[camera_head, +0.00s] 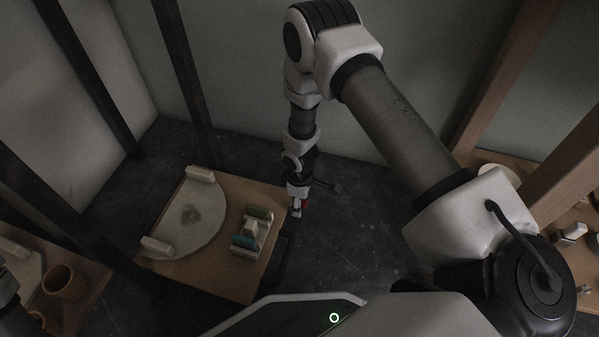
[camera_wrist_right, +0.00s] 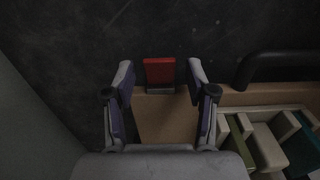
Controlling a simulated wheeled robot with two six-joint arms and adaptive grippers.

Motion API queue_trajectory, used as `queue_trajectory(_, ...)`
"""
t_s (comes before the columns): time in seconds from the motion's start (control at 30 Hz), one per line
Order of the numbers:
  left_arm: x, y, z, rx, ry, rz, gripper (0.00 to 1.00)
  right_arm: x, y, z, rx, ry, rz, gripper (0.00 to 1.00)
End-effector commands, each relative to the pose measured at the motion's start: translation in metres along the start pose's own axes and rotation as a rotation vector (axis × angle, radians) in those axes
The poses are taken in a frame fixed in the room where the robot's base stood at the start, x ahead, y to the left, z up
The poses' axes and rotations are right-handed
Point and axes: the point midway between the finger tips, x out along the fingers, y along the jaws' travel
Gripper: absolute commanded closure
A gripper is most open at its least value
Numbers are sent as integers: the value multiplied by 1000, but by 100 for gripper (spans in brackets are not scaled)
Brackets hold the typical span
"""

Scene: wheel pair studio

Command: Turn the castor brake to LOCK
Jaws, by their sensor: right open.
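The castor brake shows as a small red lever (camera_wrist_right: 160,70) with a grey base, at the edge of a wooden board in the right wrist view. A bit of its red (camera_head: 305,204) shows beside my right gripper (camera_head: 297,209) in the head view. In the right wrist view my right gripper (camera_wrist_right: 161,78) is open, with one finger on each side of the red lever and gaps on both sides. I cannot tell how deep the lever lies between the fingers. No LOCK mark is readable. My left gripper is not in view.
The wooden top (camera_head: 185,264) carries a pale round-edged plate (camera_head: 196,222) and a rack of coloured blocks (camera_head: 250,231). A dark bar (camera_wrist_right: 285,65) runs along its edge. Dark posts stand at left, and a brown pot (camera_head: 65,284) at lower left.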

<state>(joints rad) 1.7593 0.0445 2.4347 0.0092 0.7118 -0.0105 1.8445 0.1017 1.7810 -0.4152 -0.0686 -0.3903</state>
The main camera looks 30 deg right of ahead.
Motion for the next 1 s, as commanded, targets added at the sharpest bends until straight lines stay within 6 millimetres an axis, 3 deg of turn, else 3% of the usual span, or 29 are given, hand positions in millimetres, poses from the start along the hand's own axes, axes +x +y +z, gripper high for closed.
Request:
queue_trajectory(0.1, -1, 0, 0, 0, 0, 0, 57, -1, 0, 0, 0, 0, 0, 47)
queue_trajectory(0.23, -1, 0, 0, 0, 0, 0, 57, -2, 0, 0, 0, 0, 0, 93)
queue_trajectory(0.27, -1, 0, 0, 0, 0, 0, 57, -2, 0, 0, 0, 0, 0, 100)
queue_trajectory(0.83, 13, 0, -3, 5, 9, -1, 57, 4, 2, 4, 2, 112, 1, 100)
queue_trajectory(1.0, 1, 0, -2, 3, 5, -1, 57, 3, 1, 7, 4, 232, -2, 100)
